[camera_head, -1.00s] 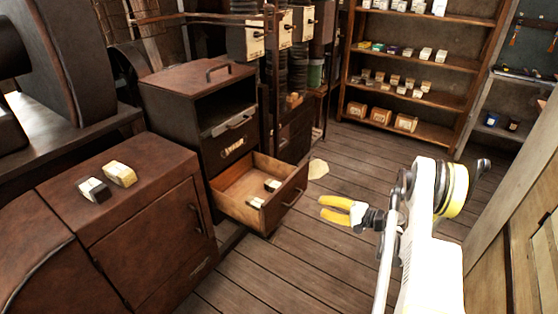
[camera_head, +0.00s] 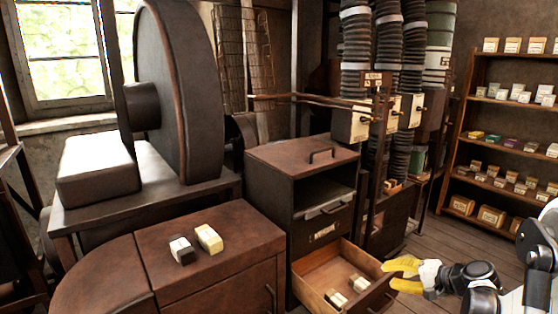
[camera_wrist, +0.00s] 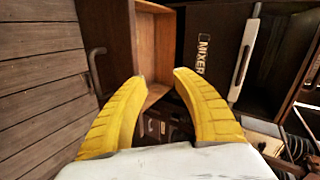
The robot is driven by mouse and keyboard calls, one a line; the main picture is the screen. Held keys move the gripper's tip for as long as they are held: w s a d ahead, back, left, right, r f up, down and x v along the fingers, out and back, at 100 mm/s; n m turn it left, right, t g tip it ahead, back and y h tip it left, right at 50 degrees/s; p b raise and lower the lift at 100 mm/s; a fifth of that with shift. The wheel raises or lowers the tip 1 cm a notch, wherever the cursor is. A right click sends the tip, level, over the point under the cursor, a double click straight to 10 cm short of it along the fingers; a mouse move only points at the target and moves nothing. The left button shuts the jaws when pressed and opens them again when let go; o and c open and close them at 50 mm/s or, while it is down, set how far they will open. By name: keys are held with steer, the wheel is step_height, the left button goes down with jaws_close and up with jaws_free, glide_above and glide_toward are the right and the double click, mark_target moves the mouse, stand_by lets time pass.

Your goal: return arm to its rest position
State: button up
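My gripper (camera_head: 392,274) has yellow fingers and shows at the lower right of the head view, in front of the open drawer's right end in the picture. In the wrist view my gripper (camera_wrist: 158,76) has its fingertips apart with nothing held between them. My white and black arm runs off the right edge of the head view. The open wooden drawer (camera_head: 309,272) holds small light boxes (camera_head: 336,299). Part of the drawer (camera_wrist: 153,45) shows beyond the fingertips in the wrist view; I cannot tell the distance.
The dark cabinet (camera_head: 283,158) stands above the drawer. Two small blocks (camera_head: 208,239) lie on the brown cabinet (camera_head: 240,250) at left. A large wheel (camera_head: 178,80) stands behind it. Shelves (camera_head: 504,100) line the right side. Bare plank floor (camera_wrist: 40,100) shows left in the wrist view.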

steer(key=s+a+r+n+g+h, duration=0.2)
steer(key=s+a+r+n+h, duration=0.1)
steer(key=s+a+r, duration=0.8)
steer(key=s+a+r+n+h, duration=0.1)
steer(key=s+a+n+h, duration=0.1)
steer(key=s, duration=0.7)
steer(key=s+a+r+n+h, duration=0.1)
steer(key=s+a+n+h, duration=0.1)
steer(key=s, duration=0.8)
steer(key=shift+s+n, duration=0.2)
steer(key=shift+n, duration=0.5)
